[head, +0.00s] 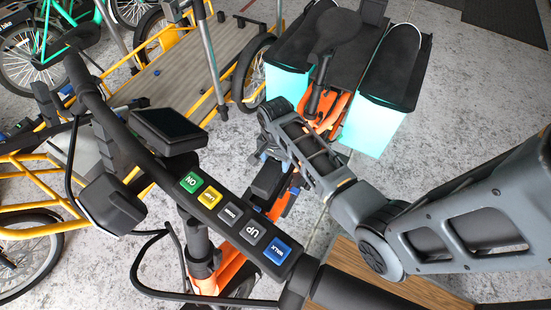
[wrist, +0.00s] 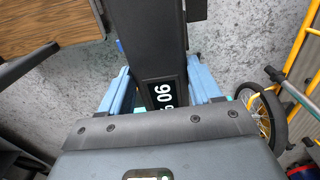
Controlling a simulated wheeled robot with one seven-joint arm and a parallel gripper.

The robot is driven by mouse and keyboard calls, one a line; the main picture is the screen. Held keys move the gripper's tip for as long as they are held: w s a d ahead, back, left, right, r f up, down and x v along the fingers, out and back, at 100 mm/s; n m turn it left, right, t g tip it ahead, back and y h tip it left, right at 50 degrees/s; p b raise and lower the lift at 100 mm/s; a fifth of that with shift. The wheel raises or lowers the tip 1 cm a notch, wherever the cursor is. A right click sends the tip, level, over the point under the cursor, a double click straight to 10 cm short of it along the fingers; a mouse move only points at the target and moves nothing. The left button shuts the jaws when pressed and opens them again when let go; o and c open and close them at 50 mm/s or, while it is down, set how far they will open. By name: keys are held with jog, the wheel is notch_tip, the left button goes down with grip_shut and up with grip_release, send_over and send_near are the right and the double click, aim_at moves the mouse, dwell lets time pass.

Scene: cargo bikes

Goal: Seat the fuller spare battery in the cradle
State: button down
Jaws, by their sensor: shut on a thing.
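My gripper (wrist: 160,85) has blue fingers on both sides of a long black battery (wrist: 155,45). The battery has a dark label with white digits, turned sideways and partly cut off by the wrist housing. In the head view my gripper (head: 278,168) is low over the orange bike frame (head: 233,268), and the battery (head: 268,183) shows as a black block between the blue fingers. I cannot make out the cradle clearly; my arm and the handlebar hide much of the frame there. I cannot tell whether the battery touches the frame. No second spare battery is clearly visible.
A handlebar with coloured buttons (head: 230,212) and a display (head: 168,130) crosses the near left. A black saddle (head: 338,42) and teal panniers (head: 375,130) stand behind my gripper. A wooden surface (head: 385,292) is at lower right. Yellow bikes (head: 25,165) stand left.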

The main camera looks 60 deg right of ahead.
notch_tip(320, 180, down, 3)
jog(key=shift+r+b, duration=0.15)
jog(key=shift+b, duration=0.95)
jog(key=shift+r+p, duration=0.3)
jog(key=shift+p, duration=0.05)
jog(key=shift+w+f+b, duration=0.1)
jog(key=shift+f+b, duration=0.8)
jog(key=shift+f, duration=1)
jog(key=c, duration=0.6)
grip_release()
jog(key=o, duration=0.5)
jog(key=shift+c, duration=0.2)
